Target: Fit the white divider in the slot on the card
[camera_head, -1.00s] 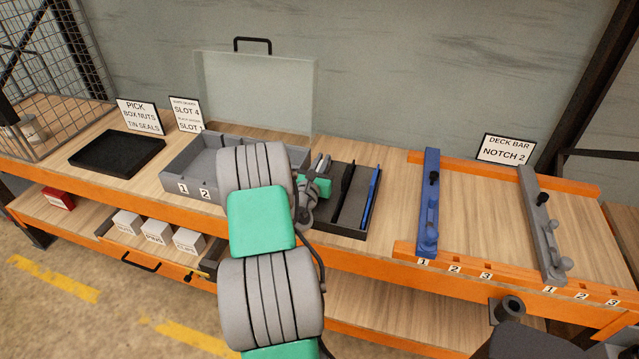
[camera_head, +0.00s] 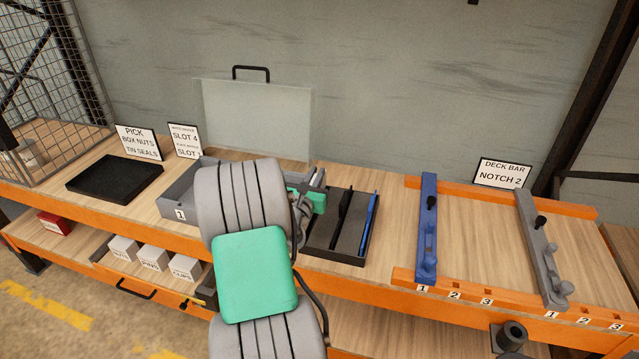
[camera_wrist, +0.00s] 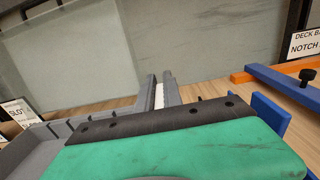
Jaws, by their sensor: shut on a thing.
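My gripper (camera_head: 316,182) is shut on the white divider. In the wrist view, the divider (camera_wrist: 159,95) shows as a thin white strip between the two grey fingers (camera_wrist: 160,86). The grey slotted box (camera_head: 181,192) stands left of my gripper, its right part hidden behind my arm. Part of its wall also shows at lower left in the wrist view (camera_wrist: 42,133). The card (camera_head: 184,141) behind the box reads SLOT 4 on its upper part and SLOT 1 below; its small print is hard to read.
A black tray (camera_head: 325,250) right of the box holds a black divider (camera_head: 342,218) and a blue divider (camera_head: 369,222). A clear panel with a handle (camera_head: 255,115) stands behind the box. A black mat-like tray (camera_head: 115,180) lies left. Blue (camera_head: 428,228) and grey (camera_head: 540,248) bars lie right.

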